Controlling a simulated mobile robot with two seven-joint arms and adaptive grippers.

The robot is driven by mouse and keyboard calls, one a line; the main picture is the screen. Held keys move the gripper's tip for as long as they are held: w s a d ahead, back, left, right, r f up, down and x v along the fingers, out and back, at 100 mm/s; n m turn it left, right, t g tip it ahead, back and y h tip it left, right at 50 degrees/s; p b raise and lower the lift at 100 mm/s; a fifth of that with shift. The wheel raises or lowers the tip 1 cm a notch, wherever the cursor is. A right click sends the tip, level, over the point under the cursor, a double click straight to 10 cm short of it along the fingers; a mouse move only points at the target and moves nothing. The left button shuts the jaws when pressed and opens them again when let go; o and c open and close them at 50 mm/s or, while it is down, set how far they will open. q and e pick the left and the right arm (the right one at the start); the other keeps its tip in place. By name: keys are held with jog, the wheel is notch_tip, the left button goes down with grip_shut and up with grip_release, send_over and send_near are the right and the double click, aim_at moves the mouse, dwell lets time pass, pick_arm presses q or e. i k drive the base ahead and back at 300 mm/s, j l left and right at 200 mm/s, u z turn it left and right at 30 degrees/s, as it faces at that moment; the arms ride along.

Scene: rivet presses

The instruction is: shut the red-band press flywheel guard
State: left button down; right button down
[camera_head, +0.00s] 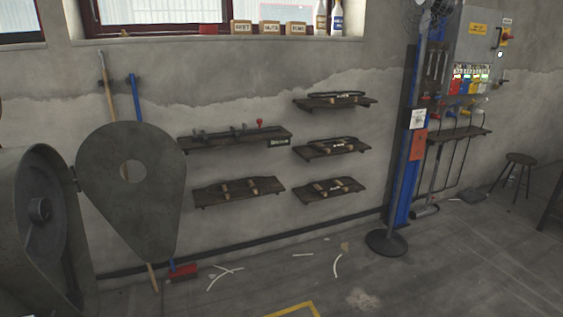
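A grey teardrop-shaped flywheel guard (150,185) stands swung open at the left, its flat face towards me and a round hole near its upper middle. It hangs from a hinge on the left, beside the press housing (22,175). The housing is open, and a dark recess with a round hub (40,210) shows inside it. No red band is visible on the part of the press in view. Neither of my grippers is in view.
A broom and a blue-handled brush (184,271) lean on the wall behind the guard. Wall shelves (235,137) hold tools. A pedestal fan stand (385,243), electrical cabinet (483,45) and stool (520,160) are at the right. Scraps litter the otherwise fairly open floor.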

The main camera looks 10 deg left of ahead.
aim_at(145, 213)
jog(key=i+j+u, duration=0.15)
jog(key=i+u, duration=0.3)
jog(key=i, duration=0.15)
jog(key=i+l+u, duration=0.1)
jog(key=i+u, duration=0.35)
jog(key=i+l+u, duration=0.1)
jog(key=i+u, duration=0.15)
jog(key=i, duration=0.15)
jog(key=i+l+u, duration=0.2)
jog(key=i, duration=0.25)
jog(key=i+l+u, duration=0.25)
jog(key=i, duration=0.15)
